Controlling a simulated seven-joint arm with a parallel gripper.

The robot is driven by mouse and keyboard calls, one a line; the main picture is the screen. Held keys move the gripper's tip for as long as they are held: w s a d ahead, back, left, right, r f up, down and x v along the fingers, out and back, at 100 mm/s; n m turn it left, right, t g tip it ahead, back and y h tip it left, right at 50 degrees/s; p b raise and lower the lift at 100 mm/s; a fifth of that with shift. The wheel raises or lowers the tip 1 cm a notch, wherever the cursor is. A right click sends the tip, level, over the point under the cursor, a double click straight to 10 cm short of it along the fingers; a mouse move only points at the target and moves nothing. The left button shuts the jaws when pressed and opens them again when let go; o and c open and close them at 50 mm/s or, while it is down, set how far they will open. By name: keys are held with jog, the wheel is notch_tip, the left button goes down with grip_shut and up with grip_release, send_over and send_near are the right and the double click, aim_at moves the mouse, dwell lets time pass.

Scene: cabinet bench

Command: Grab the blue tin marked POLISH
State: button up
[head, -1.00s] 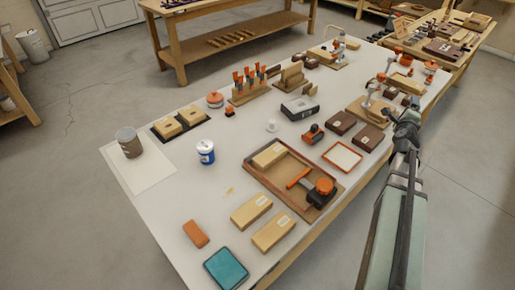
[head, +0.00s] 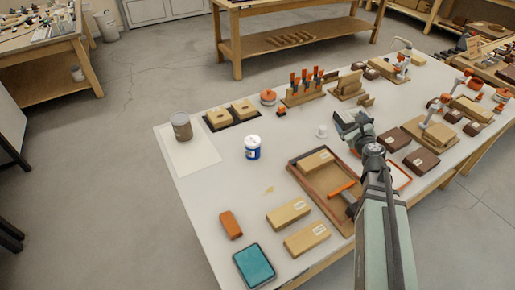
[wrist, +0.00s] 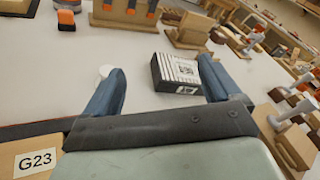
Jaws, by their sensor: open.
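A small blue tin with a white lid and a white band (head: 252,147) stands upright on the pale bench, left of the middle in the head view. Its marking is too small to read. It does not show in the wrist view. My gripper (head: 352,126) is above the bench, well to the right of the tin. In the wrist view its two blue-grey fingers (wrist: 160,70) are spread apart. They hold nothing.
A grey-brown can (head: 182,126) stands on a white sheet left of the tin. A wooden tray (head: 336,214) lies between tin and arm. A small white object (head: 321,131) stands near my gripper. Bench around the tin is clear.

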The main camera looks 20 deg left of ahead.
jog(key=s+a+g+y, duration=0.1)
jog(key=s+a+y, duration=0.2)
jog(key=a, duration=0.6)
jog(key=s+a+g+y, duration=0.15)
jog(key=s+a, duration=0.25)
jog(key=a, duration=0.5)
jog(key=n+g+y, duration=0.1)
jog(key=g+y, duration=0.2)
jog(key=y, duration=0.3)
send_over(258, 147)
jog(key=shift+h, duration=0.25)
jog(key=shift+s+d+f, duration=0.1)
jog(key=shift+d+f, duration=0.05)
jog(key=shift+f, duration=3)
jog(key=shift+x, duration=2.55)
jog(key=shift+c, duration=0.3)
jog(key=c, duration=1.2)
jog(key=shift+r, duration=0.1)
